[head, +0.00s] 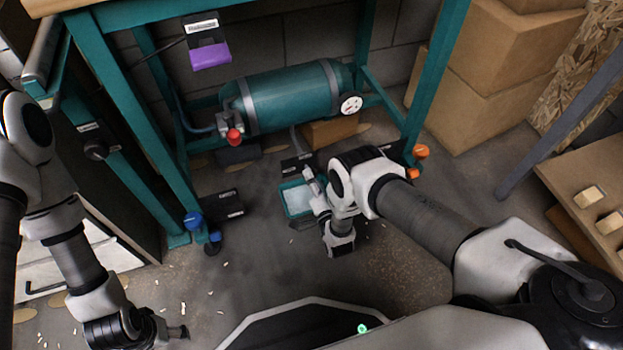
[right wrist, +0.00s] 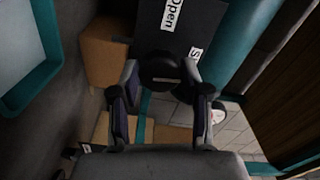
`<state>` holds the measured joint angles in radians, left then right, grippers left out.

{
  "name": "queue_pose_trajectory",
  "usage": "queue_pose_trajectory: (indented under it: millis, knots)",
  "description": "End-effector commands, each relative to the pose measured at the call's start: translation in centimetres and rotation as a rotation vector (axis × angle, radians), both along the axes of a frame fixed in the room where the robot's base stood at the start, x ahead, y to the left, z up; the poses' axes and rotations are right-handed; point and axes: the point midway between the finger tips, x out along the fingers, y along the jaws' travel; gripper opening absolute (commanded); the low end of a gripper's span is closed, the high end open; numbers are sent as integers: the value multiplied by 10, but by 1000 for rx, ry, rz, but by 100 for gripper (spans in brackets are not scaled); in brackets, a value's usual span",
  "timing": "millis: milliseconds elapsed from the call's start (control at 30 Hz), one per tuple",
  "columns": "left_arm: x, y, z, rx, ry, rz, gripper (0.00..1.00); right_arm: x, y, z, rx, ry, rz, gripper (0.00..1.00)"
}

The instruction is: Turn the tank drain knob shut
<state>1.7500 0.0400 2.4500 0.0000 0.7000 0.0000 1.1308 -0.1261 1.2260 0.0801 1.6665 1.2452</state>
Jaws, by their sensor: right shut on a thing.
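A teal tank (head: 290,97) with grey straps and a round gauge lies under the workbench. A dark plate (head: 292,166) with white labels sits low in front of it. The right wrist view shows this plate (right wrist: 188,35) with the words "Open" and part of another label starting with S. My right gripper (head: 310,178) reaches to the plate. In the right wrist view its fingers (right wrist: 163,98) are shut on a dark round knob (right wrist: 160,72) with a pale mark. In the head view the gripper hides the knob. My left gripper (head: 178,332) is at lower left, away from the tank; its finger gap is unclear.
A teal tray (head: 283,190) with pale contents is on the floor beside my right gripper. The teal bench legs (head: 436,75) stand around the tank. A red knob (head: 234,137) is at the tank's left end. Cardboard boxes (head: 483,95) stand at right.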

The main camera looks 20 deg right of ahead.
Motion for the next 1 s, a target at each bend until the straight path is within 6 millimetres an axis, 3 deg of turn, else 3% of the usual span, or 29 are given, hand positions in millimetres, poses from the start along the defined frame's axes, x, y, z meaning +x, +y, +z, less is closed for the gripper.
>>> queue_pose_trajectory:
  millis: [533, 567, 600, 633, 1000]
  knots:
    - [0, 0, 1, 0, 0, 0, 72, 2, -1, 1, 31, -2, -2, 11]
    - [0, 0, 1, 0, 0, 0, 72, 2, -1, 1, 31, -2, -2, 49]
    - [0, 0, 1, 0, 0, 0, 72, 2, -1, 1, 31, -2, -2, 64]
    - [0, 0, 1, 0, 0, 0, 72, 2, -1, 1, 31, -2, -2, 72]
    - [0, 0, 1, 0, 0, 0, 72, -4, 0, 0, 31, 1, -1, 72]
